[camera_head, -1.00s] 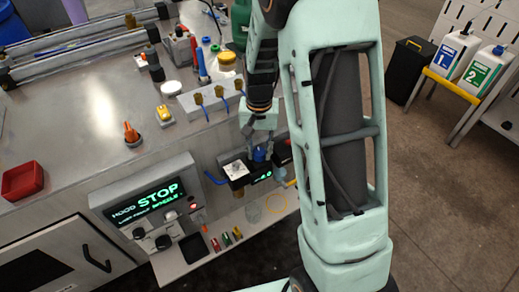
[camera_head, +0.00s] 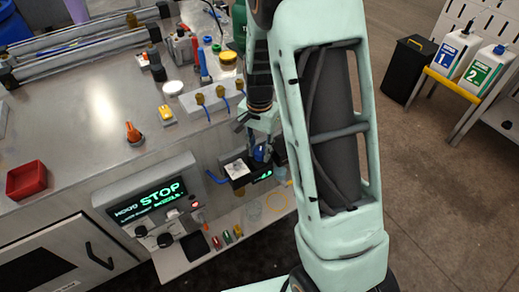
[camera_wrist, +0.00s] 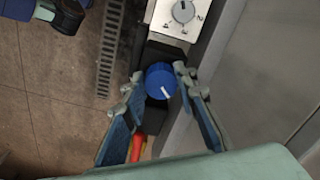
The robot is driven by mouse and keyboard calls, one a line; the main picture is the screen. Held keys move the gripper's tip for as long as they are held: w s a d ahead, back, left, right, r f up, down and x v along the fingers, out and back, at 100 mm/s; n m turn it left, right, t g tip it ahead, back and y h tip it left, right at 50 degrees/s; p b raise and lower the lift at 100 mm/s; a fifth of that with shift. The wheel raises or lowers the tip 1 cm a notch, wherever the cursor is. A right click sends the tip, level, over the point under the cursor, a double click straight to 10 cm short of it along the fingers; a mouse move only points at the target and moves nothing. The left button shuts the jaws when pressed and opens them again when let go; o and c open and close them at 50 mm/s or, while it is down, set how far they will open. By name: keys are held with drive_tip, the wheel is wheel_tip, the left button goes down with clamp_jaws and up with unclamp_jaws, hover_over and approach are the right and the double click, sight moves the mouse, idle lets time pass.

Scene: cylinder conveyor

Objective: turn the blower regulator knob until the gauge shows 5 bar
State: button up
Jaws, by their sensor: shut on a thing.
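The blue regulator knob (camera_wrist: 161,80) has a white pointer line, which points down and slightly right in the wrist view. My gripper (camera_wrist: 161,79) has one finger on each side of the knob and is shut on it. In the head view, the knob (camera_head: 259,153) is partly hidden under my gripper (camera_head: 262,142). A small dark box (camera_head: 238,179) beside the knob has a green lit readout (camera_head: 262,176), too small to read. No bar value is legible to me.
A white plate with a round grey dial (camera_wrist: 183,11) sits just beyond the knob. A blue hose (camera_head: 216,178) is left of the box. The STOP display panel (camera_head: 150,198) stands further left. Brass-topped fittings (camera_head: 221,91) line the bench edge above.

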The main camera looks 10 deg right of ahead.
sight(259, 151)
drive_tip(key=o, duration=0.9)
drive_tip(key=shift+r, duration=0.1)
wheel_tip(259, 151, up, 12)
drive_tip(key=shift+f, duration=0.1)
